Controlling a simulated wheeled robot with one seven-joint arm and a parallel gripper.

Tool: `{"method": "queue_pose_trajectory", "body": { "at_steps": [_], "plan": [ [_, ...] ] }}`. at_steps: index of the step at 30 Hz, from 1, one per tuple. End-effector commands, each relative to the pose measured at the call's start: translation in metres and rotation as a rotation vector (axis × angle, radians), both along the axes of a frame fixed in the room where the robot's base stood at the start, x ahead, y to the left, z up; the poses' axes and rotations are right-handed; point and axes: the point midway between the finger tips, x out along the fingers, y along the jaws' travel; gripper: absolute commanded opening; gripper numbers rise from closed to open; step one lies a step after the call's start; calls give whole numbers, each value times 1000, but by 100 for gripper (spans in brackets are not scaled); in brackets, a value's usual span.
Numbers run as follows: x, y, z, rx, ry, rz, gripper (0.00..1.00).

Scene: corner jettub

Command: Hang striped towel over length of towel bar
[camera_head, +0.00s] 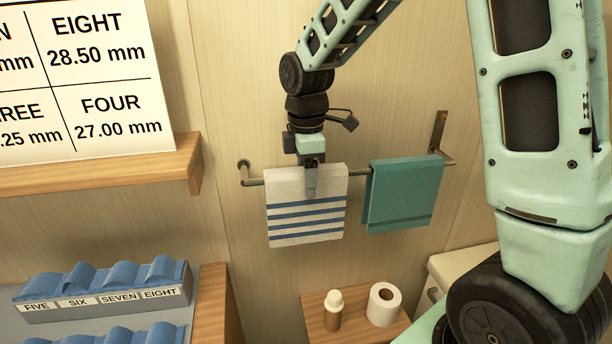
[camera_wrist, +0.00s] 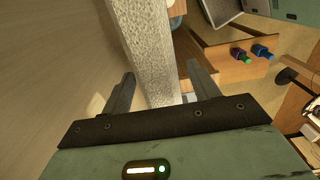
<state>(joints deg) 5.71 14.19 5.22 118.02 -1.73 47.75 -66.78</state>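The striped towel (camera_head: 306,230), white with several blue stripes, hangs at the left part of the metal towel bar (camera_head: 254,183), its top edge at bar height. My gripper (camera_head: 311,185) is above it, pointing down, with one finger showing in front of the cloth. In the wrist view the towel's pale top (camera_wrist: 155,55) runs between the two spread fingers of my gripper (camera_wrist: 160,78). A narrow gap shows beside the right finger; the left finger is very close to the cloth. The towel's back side is hidden.
A teal towel (camera_head: 402,195) hangs on the bar's right part. Below are a small wooden shelf (camera_head: 345,328), a toilet roll (camera_head: 384,304) and a small bottle (camera_head: 333,310). At left are a wooden ledge (camera_head: 100,172) and a rack with blue pieces (camera_head: 105,290).

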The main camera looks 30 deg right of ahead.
Motion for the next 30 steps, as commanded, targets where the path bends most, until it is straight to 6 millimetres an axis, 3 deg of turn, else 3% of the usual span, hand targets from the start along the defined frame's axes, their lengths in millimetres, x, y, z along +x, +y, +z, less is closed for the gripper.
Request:
{"method": "queue_pose_trajectory", "body": {
  "at_steps": [9,14,30],
  "plan": [
    [0,0,1,0,-1,0,64],
    [1,0,15,0,-5,0,64],
    [1,1,135,-1,-4,0,64]
  ]
}}
